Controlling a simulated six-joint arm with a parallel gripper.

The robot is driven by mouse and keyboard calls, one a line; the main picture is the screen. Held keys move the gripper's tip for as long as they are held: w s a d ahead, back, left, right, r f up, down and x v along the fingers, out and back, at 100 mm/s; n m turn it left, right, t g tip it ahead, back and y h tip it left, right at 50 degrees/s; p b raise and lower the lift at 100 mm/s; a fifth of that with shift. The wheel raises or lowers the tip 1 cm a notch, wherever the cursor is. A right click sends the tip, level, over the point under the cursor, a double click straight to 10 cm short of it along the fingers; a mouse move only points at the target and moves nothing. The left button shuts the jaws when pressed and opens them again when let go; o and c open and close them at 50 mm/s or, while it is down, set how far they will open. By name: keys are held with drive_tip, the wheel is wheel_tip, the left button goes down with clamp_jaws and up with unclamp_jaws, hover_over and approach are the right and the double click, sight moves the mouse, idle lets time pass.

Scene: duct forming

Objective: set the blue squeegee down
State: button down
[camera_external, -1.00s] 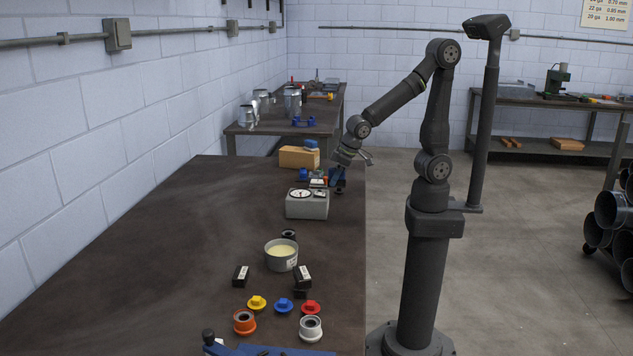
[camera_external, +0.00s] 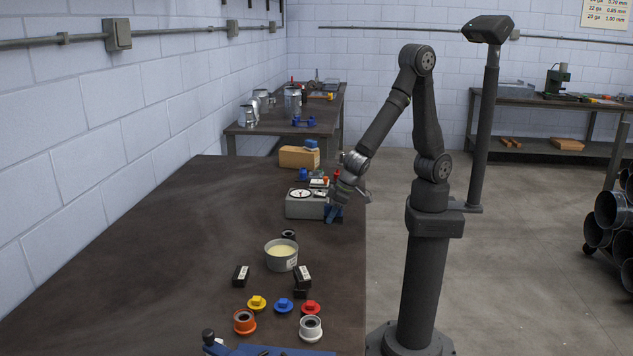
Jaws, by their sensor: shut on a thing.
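A blue squeegee (camera_external: 334,215) is in my gripper (camera_external: 338,200), at the right side of the brown table (camera_external: 190,250). My gripper is shut on it and points down. The squeegee hangs just right of the grey box with a round dial (camera_external: 306,208), near the table's right edge. I cannot tell whether its lower edge touches the table. The fingertips are small and partly hidden by the wrist.
A tub of pale paste (camera_external: 281,255) stands in front of the dial box, with black blocks (camera_external: 241,275) nearby. Coloured caps and rings (camera_external: 244,321) sit at the front. A cardboard box (camera_external: 299,157) stands behind. The table's left side is clear.

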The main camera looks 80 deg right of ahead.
drive_tip(key=shift+f, duration=1.45)
drive_tip(key=c, duration=1.3)
unclamp_jaws()
drive_tip(key=shift+f, duration=0.1)
drive_tip(key=v, duration=1.2)
drive_tip(key=x, duration=1.2)
